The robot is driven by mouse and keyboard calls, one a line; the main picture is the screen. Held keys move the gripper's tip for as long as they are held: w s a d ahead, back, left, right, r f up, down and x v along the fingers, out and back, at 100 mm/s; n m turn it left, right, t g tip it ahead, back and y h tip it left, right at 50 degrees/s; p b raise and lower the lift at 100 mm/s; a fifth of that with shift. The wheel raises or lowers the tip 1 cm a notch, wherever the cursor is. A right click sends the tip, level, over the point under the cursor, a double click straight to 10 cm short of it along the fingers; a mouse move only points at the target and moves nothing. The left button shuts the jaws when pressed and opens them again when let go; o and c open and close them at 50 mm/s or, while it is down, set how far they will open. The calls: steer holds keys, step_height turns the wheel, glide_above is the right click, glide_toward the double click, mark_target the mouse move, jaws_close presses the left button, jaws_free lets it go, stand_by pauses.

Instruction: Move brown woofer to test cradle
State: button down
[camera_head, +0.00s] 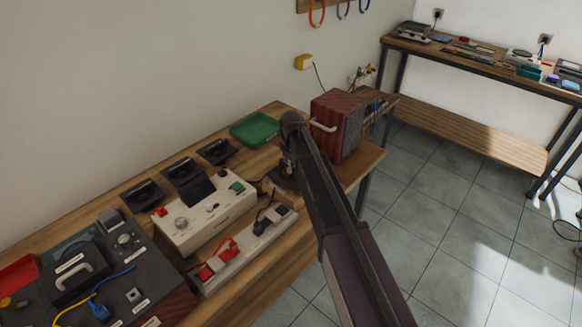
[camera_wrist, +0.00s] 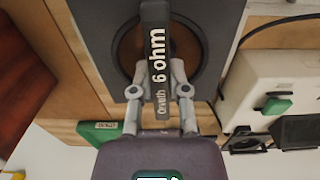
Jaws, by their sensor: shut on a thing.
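In the wrist view the brown woofer (camera_wrist: 129,48) shows a brown cone inside a dark frame. A dark bar marked "6 ohm" crosses its front. My gripper (camera_wrist: 160,92) is shut on this bar, with one finger on each side. In the head view my gripper (camera_head: 287,160) is at the bench beside the wooden cabinet; my arm hides most of the woofer there. A black angled holder (camera_head: 198,190) stands at the white tester (camera_head: 208,222), left of my gripper. I cannot tell for certain whether this holder is the test cradle.
Several black stands (camera_head: 143,195) line the wall side. A green tray (camera_head: 255,130) lies behind my gripper, and a red-brown speaker cabinet (camera_head: 337,122) stands to its right. A power strip (camera_head: 245,248) with red plugs and a dark case (camera_head: 95,282) take up the front left.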

steer(key=shift+f+b, duration=1.2)
steer(key=shift+f, duration=0.1)
steer(key=c, duration=0.5)
jaws_free()
steer(key=shift+c, duration=0.2)
steer(key=shift+s+r, duration=0.1)
steer(key=shift+r, duration=0.05)
step_height(320, 180, up, 8)
steer(key=p, duration=0.8)
stand_by(0.5)
